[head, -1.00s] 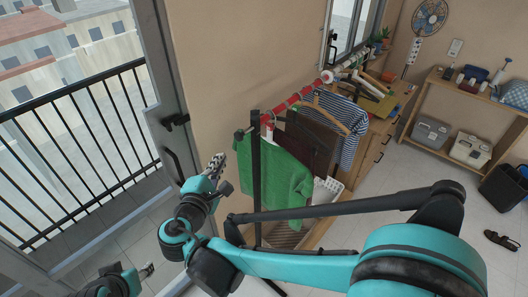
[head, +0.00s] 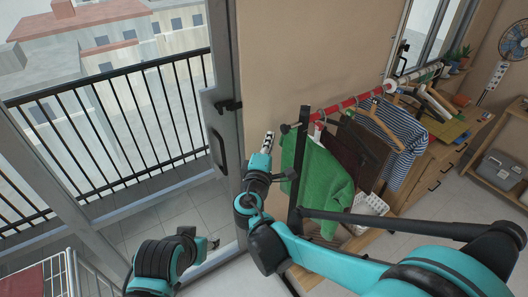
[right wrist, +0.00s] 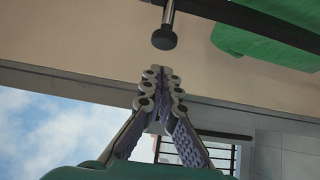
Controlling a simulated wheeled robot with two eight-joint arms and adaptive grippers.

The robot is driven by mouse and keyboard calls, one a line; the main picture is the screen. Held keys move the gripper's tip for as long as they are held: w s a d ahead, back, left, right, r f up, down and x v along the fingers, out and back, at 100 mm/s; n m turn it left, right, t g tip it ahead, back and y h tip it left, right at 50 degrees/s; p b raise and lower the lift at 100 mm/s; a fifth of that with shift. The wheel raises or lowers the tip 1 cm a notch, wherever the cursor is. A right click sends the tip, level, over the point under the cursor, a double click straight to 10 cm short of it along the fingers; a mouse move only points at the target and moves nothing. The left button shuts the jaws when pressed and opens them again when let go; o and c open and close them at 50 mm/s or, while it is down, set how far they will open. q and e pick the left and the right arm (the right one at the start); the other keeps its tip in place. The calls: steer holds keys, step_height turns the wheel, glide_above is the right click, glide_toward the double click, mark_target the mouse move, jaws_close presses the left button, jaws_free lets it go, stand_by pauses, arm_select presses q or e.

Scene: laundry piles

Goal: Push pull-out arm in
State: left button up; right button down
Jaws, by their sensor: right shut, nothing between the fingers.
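The pull-out arm (right wrist: 168,14) is a metal rod with a round black knob (right wrist: 163,39) at its end. In the head view the knob (head: 285,128) sticks out left from the top of the black garment rack post (head: 300,170). My right gripper (head: 267,141) is shut and empty, just left of the knob. In the right wrist view its closed fingertips (right wrist: 160,72) point at the knob, with a small gap seen between them. My left gripper (head: 213,243) is low in the head view, away from the rack; its fingers are too small to read.
A green garment (head: 325,185), a brown one and a striped shirt (head: 395,140) hang on the rack's red-wrapped rail (head: 350,102). A beige wall stands behind. The glass door frame (head: 222,110) with its handle is left of my right gripper. A drying rack (head: 65,275) is at bottom left.

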mark_target(290, 129)
steer(key=shift+w+d, duration=0.4)
steer(key=shift+d, duration=0.2)
steer(key=shift+w+d, duration=0.35)
steer(key=shift+d, duration=0.25)
steer(key=w+d, duration=0.2)
steer(key=d, duration=0.1)
steer(key=shift+w+d, duration=0.2)
